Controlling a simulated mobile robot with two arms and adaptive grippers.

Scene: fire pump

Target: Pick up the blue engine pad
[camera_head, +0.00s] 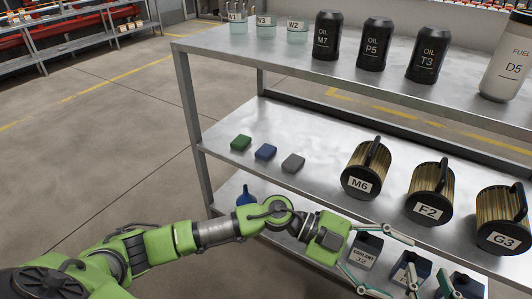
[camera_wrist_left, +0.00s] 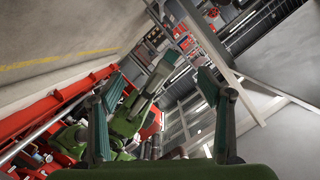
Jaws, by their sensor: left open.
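The blue engine pad (camera_head: 265,152) lies on the middle shelf, between a green pad (camera_head: 241,143) and a grey pad (camera_head: 293,163). My left gripper (camera_head: 397,266) is open and empty, pointing right, in front of the lower shelf and well to the right of the pad. Its two spread fingers also show in the left wrist view (camera_wrist_left: 162,85), with nothing between them; the blue pad is not visible there. Two finger-like strips, seemingly my right gripper (camera_head: 425,270), rise apart from the bottom edge of the head view.
Metal shelving (camera_head: 225,160) holds black oil bottles (camera_head: 375,45) and small cups (camera_head: 266,28) on top. Canisters with handles, such as M6 (camera_head: 366,170), stand right of the pads. Labelled containers (camera_head: 366,250) are on the lower shelf. The floor at left is clear.

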